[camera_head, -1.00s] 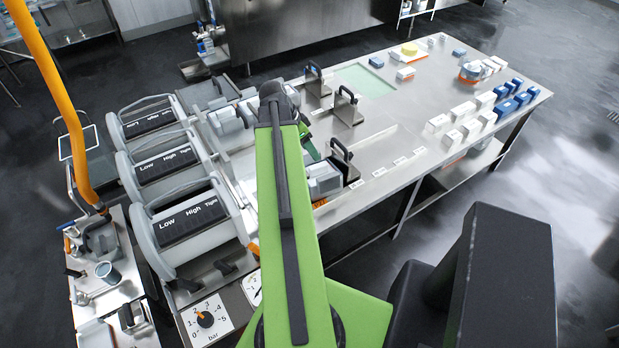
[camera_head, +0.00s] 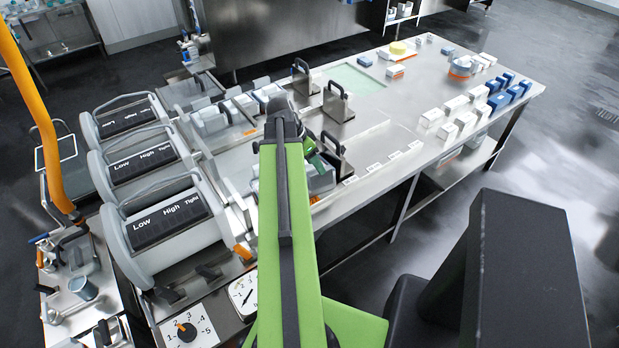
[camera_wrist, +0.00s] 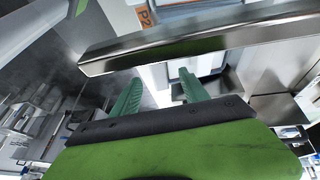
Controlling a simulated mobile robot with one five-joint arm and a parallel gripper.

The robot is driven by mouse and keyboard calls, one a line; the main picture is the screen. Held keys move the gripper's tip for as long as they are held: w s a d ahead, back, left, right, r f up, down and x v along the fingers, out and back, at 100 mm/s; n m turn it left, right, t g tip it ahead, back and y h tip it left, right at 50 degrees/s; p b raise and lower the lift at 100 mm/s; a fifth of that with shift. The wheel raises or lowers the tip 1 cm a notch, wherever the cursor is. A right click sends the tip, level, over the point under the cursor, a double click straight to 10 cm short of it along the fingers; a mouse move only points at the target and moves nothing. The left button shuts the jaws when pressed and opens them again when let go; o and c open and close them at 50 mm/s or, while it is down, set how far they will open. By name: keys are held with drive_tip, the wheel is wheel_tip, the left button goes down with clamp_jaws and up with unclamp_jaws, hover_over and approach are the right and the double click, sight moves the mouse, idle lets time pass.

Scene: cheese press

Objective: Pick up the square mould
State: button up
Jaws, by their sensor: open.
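My gripper (camera_head: 313,160) is at the near end of the steel table, mostly hidden behind my green arm. A pale grey block-shaped piece (camera_head: 321,180) is right beside it; it may be the square mould, but I cannot tell for sure. In the wrist view, my gripper's two green fingers (camera_wrist: 160,94) are apart with nothing clearly held. A white and blue piece (camera_wrist: 184,68) shows beyond the fingers, partly hidden by a steel bar (camera_wrist: 180,46). I cannot tell how close the fingers are to it.
Three presses (camera_head: 170,222) line the left. White blocks (camera_head: 455,104) and blue blocks (camera_head: 497,101) sit at the table's right end. A green mat (camera_head: 355,79) lies at the back.

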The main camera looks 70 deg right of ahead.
drive_tip(key=b+x, duration=0.4)
drive_tip(key=x, duration=0.1)
drive_tip(key=shift+s+f+b, duration=0.1)
drive_tip(key=shift+s+b, duration=0.05)
drive_tip(key=shift+b, duration=0.15)
drive_tip(key=shift+c, duration=0.3)
clamp_jaws()
idle(0.8)
